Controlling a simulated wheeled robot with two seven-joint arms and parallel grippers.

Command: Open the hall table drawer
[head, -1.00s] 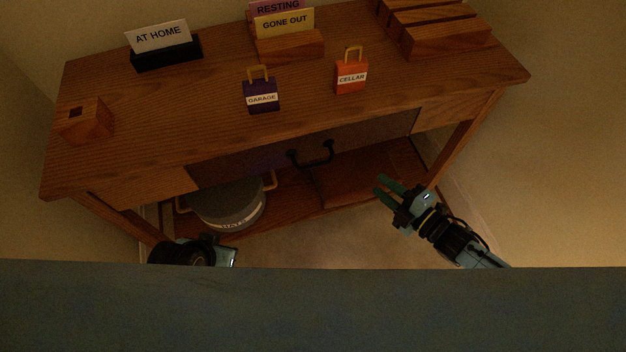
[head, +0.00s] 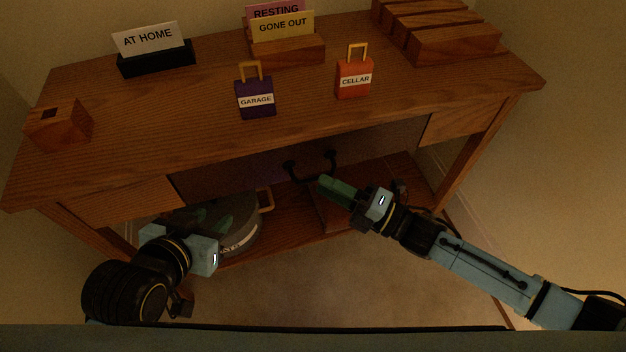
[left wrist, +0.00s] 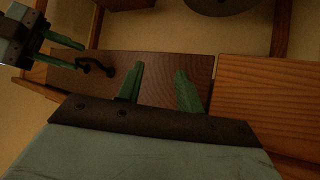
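The hall table (head: 200,105) stands ahead of me. Its drawer front (head: 235,172) is a darker panel under the top, and it looks shut. In the left wrist view the drawer front (left wrist: 155,68) shows between lighter panels. A black bowed handle (head: 311,168) sits on it, and it also shows in the left wrist view (left wrist: 97,67). My right gripper (head: 324,183) is open, its fingertips pointing at the handle from close by. Whether they touch it I cannot tell. My left gripper (head: 213,216) is open and empty, its fingers (left wrist: 158,78) before the drawer front.
On top stand a purple GARAGE tag (head: 256,97), an orange CELLAR tag (head: 353,80), a sign holder (head: 157,58), a wooden block (head: 60,122) and slotted wooden racks (head: 455,45). A round grey container (head: 240,236) is on the lower shelf, below my left gripper.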

